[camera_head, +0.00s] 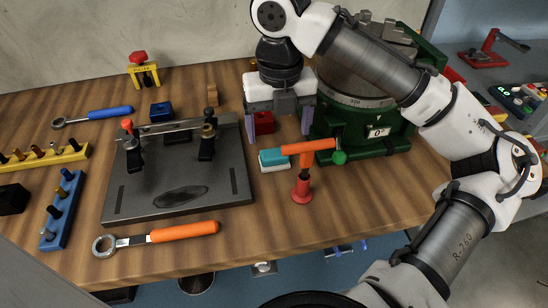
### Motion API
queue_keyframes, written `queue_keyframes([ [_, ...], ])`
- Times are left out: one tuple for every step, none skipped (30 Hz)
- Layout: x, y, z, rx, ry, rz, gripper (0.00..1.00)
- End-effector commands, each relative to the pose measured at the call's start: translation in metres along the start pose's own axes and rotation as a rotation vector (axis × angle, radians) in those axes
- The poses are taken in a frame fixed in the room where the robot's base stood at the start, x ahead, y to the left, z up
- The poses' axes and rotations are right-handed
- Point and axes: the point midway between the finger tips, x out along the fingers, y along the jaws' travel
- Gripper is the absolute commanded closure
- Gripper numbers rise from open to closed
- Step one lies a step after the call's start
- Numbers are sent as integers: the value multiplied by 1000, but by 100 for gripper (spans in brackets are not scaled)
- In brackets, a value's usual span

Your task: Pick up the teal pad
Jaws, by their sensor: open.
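The teal pad (272,157) is a small block with a teal top and a pale lower layer. It lies on the wooden bench, right of the grey plate. Its right end meets an orange bar in the picture; I cannot tell if they touch. My gripper (278,133) is above and behind the pad in the picture, pointing down. Its two fingers are spread wide apart with nothing held between them. A red block (264,122) shows behind, in the gap between the fingers.
The orange bar (308,146) sits over a red post (302,189) close right of the pad. The grey fixture plate (180,185) is to the left, with an orange-handled wrench (160,236) in front. Bench front right is clear.

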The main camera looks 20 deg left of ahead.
Motion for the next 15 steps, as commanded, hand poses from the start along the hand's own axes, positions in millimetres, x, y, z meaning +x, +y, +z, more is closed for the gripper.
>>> queue_keyframes([
  [8, -1, 0, 1, 1, -2, 18],
  [12, 0, 0, 2, 0, -1, 18],
  [17, 0, 0, 2, 1, -2, 18],
  [20, 0, 0, 2, 1, -1, 18],
  [22, 0, 0, 1, 0, -1, 18],
  [25, 0, 0, 1, -1, -1, 18],
  [26, 0, 0, 1, -1, -1, 18],
  [28, 0, 0, 1, 0, -1, 18],
  [30, 1, 0, 1, 0, -2, 18],
  [33, 1, 0, 1, 0, -2, 18],
  [36, 2, 0, 1, 0, -2, 18],
  [42, 3, 0, 1, 2, -2, 18],
  [46, 4, 1, 1, 2, -3, 18],
  [51, 5, 1, 1, 1, -3, 18],
  [57, 6, 1, 1, 2, -3, 18],
])
